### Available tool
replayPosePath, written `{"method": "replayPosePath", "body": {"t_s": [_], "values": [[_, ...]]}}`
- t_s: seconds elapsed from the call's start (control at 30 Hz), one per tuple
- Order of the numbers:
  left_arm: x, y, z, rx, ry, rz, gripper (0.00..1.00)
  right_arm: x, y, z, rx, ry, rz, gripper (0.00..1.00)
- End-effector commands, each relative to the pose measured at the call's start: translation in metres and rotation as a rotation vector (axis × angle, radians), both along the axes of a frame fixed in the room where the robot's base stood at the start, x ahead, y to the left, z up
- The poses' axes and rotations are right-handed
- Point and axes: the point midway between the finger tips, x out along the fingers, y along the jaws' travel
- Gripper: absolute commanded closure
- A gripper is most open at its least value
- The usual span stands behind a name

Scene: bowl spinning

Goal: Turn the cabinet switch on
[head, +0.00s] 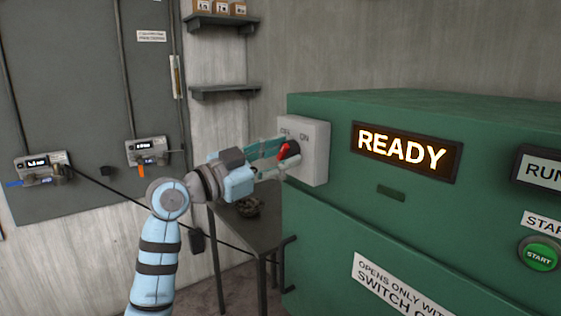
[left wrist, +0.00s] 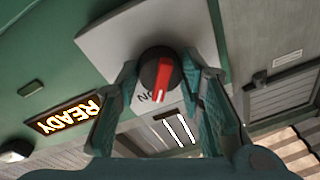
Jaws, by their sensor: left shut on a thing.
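The cabinet switch is a black rotary knob with a red pointer (head: 284,151) on a light grey box (head: 314,152) on the green cabinet's left end. My left gripper (head: 279,159) reaches it from the left and is shut on the knob. In the left wrist view the knob (left wrist: 152,70) sits between the two teal fingers (left wrist: 160,85), with its red mark toward the lower side, near the letters ON. In the head view ON shows on the box's right side; another label is partly hidden by the gripper. My right gripper is not in view.
The green cabinet (head: 430,115) has a lit READY sign (head: 402,152) and a green START button (head: 540,254). A dark table (head: 232,232) stands below my left arm. A grey panel with two small devices (head: 148,151) and wall shelves (head: 224,90) are behind.

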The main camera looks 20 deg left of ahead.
Motion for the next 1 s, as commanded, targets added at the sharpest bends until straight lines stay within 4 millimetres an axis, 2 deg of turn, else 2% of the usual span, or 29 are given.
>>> {"method": "replayPosePath", "body": {"t_s": [0.4, 0.9, 0.93, 1.0], "values": [[0.0005, 0.0009, -0.0006, 0.135, -0.112, 0.001, 0.93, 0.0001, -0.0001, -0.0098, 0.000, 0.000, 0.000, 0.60], [0.0005, 0.0008, 0.0000, 0.149, -0.123, 0.001, 0.93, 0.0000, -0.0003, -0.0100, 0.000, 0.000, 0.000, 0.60], [0.0005, 0.0008, 0.0000, 0.149, -0.123, 0.001, 0.60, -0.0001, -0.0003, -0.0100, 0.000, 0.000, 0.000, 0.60], [0.0005, 0.0008, 0.0000, 0.149, -0.123, 0.001, 0.49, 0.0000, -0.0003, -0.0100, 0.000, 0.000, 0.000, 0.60]]}}
